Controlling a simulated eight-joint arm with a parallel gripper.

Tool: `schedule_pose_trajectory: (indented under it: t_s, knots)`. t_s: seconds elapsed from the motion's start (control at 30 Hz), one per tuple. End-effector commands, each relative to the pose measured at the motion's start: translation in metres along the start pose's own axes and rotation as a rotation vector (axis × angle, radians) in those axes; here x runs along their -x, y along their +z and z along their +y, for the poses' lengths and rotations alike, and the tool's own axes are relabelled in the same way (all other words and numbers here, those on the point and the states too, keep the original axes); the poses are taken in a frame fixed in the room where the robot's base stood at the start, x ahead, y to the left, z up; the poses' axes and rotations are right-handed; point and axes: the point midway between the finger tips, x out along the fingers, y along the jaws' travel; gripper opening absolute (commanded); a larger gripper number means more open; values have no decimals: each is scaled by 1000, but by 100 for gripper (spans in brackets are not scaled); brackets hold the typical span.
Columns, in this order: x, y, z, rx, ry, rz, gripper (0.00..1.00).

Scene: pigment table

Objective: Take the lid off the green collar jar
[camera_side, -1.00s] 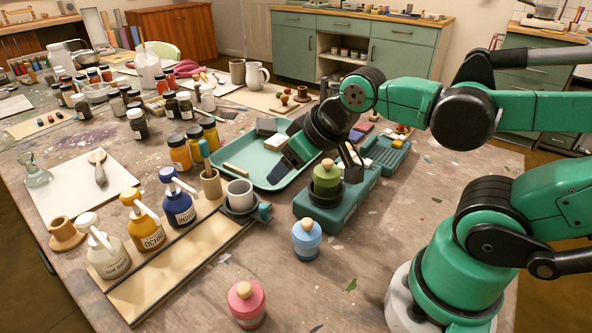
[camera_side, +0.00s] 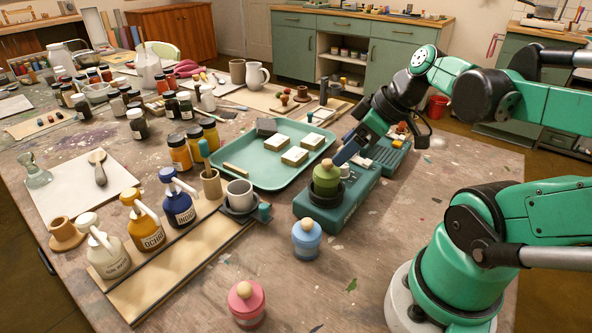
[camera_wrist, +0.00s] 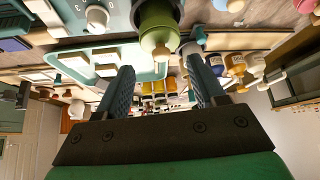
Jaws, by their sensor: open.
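The green jar (camera_side: 326,182) stands upright in a dark ring on a green bench unit (camera_side: 345,207). Its lighter green lid carries a pale wooden knob (camera_side: 327,163), and the lid is on. My gripper (camera_wrist: 160,66) is open and empty. In the side view it slants down from the upper right, with one blue finger (camera_side: 348,150) close behind the jar's lid; whether they touch I cannot tell. In the wrist view the green jar (camera_wrist: 158,22) appears beyond the fingertips, its knob in line with the gap between them.
A pale blue jar (camera_side: 306,240) and a pink jar (camera_side: 246,303) stand in front. A green tray (camera_side: 240,178) with pale blocks lies behind left. The table at front right is clear.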

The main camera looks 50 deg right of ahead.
Motion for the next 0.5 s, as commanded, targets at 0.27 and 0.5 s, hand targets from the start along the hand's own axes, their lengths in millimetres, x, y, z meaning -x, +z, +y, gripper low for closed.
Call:
schedule_pose_trajectory:
  t_s: [0.27,0.5]
  knots:
    - [-28,-1,0,3,0,0,63]
    - [-40,0,-1,1,1,-1,63]
